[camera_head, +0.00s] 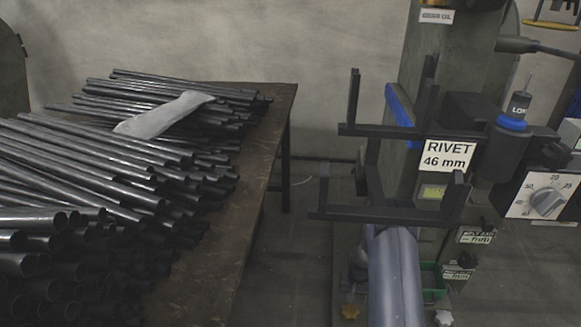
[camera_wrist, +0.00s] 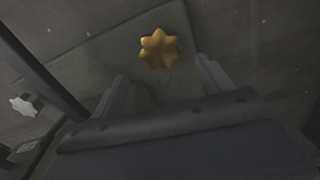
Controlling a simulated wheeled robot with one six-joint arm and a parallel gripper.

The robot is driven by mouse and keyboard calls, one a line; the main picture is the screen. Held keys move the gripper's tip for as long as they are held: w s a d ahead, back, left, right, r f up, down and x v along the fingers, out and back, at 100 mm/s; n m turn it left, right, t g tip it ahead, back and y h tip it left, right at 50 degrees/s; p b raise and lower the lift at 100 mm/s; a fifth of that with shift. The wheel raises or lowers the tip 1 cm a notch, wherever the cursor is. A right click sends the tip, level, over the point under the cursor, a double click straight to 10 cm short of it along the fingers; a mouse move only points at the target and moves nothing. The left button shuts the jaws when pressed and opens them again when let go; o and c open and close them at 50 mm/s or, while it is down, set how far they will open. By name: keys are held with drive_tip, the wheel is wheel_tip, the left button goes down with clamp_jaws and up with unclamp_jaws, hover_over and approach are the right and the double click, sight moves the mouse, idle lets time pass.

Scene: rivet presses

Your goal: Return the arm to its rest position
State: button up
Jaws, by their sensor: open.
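My gripper (camera_wrist: 162,73) shows in the wrist view, its two grey fingers spread apart with nothing between them. A gold star-shaped knob (camera_wrist: 158,50) lies beyond the fingertips, apart from them as far as I can tell. In the head view my gripper cannot be made out. A smooth grey-blue cylinder (camera_head: 396,275), which looks like part of my arm, rises from the bottom edge in front of the rivet press (camera_head: 415,130). The same gold knob seems to show low in the head view (camera_head: 350,311).
Black brackets (camera_head: 385,212) jut from the press beside a "RIVET 46 mm" sign (camera_head: 446,155) and a dial box (camera_head: 545,200). A white knob (camera_head: 443,318) sits low right. A table (camera_head: 262,150) at left holds many dark tubes (camera_head: 95,160) and a pale cloth-like piece (camera_head: 165,115).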

sight(350, 310)
wheel_tip(350, 310, down, 7)
drive_tip(key=b, duration=0.2)
drive_tip(key=shift+f+b, duration=0.2)
drive_tip(key=shift+b, duration=0.1)
drive_tip(key=shift+r, duration=0.1)
wheel_tip(350, 310, up, 11)
drive_tip(key=p, duration=0.5)
wheel_tip(350, 310, down, 12)
drive_tip(key=b, duration=0.5)
drive_tip(key=shift+r, duration=0.25)
drive_tip(key=shift+r+m, duration=0.25)
drive_tip(key=shift+m, duration=0.75)
drive_tip(key=m, duration=0.7)
drive_tip(key=shift+m+p, duration=0.3)
drive_tip(key=shift+m, duration=0.1)
wheel_tip(350, 310, up, 11)
drive_tip(key=p, duration=0.4)
